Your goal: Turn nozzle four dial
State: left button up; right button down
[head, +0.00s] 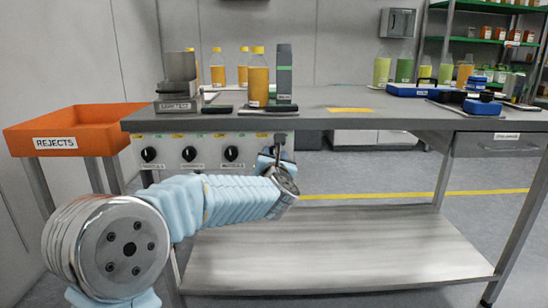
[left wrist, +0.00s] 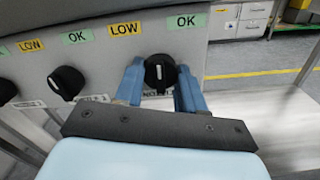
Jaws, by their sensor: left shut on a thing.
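A light panel (head: 207,165) under the table's front edge carries a row of black dials. Three of them show in the head view, from the first (head: 149,154) and second (head: 189,154) to the third (head: 231,153). My left gripper (head: 270,160) covers the rightmost one, the nozzle four dial. In the left wrist view that black dial (left wrist: 160,70) sits between the two blue fingers of my left gripper (left wrist: 160,84), which is shut on it. Its white mark points roughly up, between the yellow LOW label (left wrist: 125,29) and green OK label (left wrist: 186,21). My right gripper is out of view.
An orange rejects tray (head: 80,125) stands left. A lower shelf (head: 330,268) lies beneath my arm. The space right of the panel is open.

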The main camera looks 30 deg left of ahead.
pick_arm(q)
jog(key=shift+m, duration=4.2)
jog(key=o, duration=1.1)
jog(key=shift+c, duration=0.2)
jog(key=shift+s+d, duration=0.1)
jog(key=v, duration=1.3)
jog(key=shift+s, duration=0.3)
jog(key=shift+d, duration=0.1)
